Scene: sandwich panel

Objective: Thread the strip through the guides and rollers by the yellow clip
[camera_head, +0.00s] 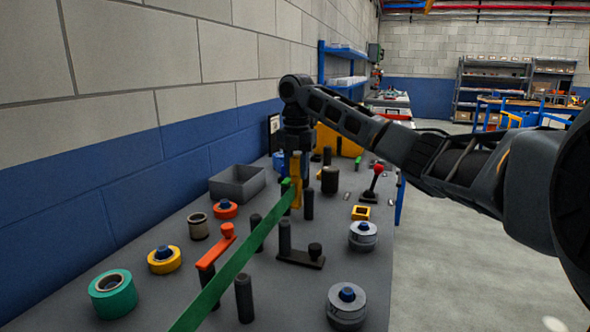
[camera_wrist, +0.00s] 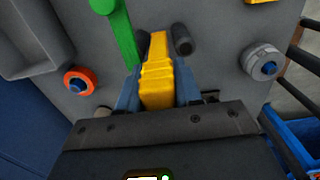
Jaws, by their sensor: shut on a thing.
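My gripper (camera_head: 296,182) points down over the bench and is shut on the yellow clip (camera_head: 296,195). In the wrist view the clip (camera_wrist: 157,75) sits between the blue fingers (camera_wrist: 157,97), its tip close to two dark posts (camera_wrist: 183,40). The green strip (camera_head: 240,258) runs taut from the near bottom edge up to the clip. It passes between black posts, with one post (camera_head: 285,236) on its right and another (camera_head: 244,298) nearer. A post (camera_head: 308,204) stands just right of the clip. The strip's joint to the clip is hidden.
A red lever (camera_head: 214,254) lies left of the strip and a black lever (camera_head: 302,259) right of it. Tape rolls, one orange (camera_head: 225,210), one yellow (camera_head: 164,261), and a grey bin (camera_head: 238,184) stand left. Grey rolls (camera_head: 363,236) and a red-knobbed joystick (camera_head: 372,184) stand right.

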